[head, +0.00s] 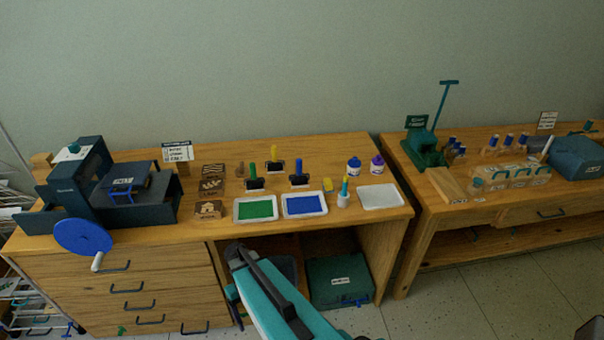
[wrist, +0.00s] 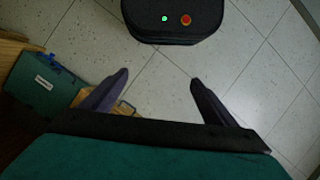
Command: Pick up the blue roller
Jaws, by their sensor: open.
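The blue roller (head: 298,179) stands on the left wooden table with its blue handle upright, just behind the tray of blue paint (head: 325,212). A green-handled roller (head: 254,183) stands to its left, and a yellow-handled one (head: 276,165) stands behind and between them. My gripper (wrist: 158,80) is open, with nothing between its two dark fingers. It is over the floor, apart from the rollers, which do not show in the wrist view.
A tray of green paint (head: 238,219) and an empty white tray (head: 363,206) flank the blue one. Bottles (head: 354,167) stand behind. A press with a blue wheel (head: 83,238) fills the table's left end. A green case (head: 341,271) is below.

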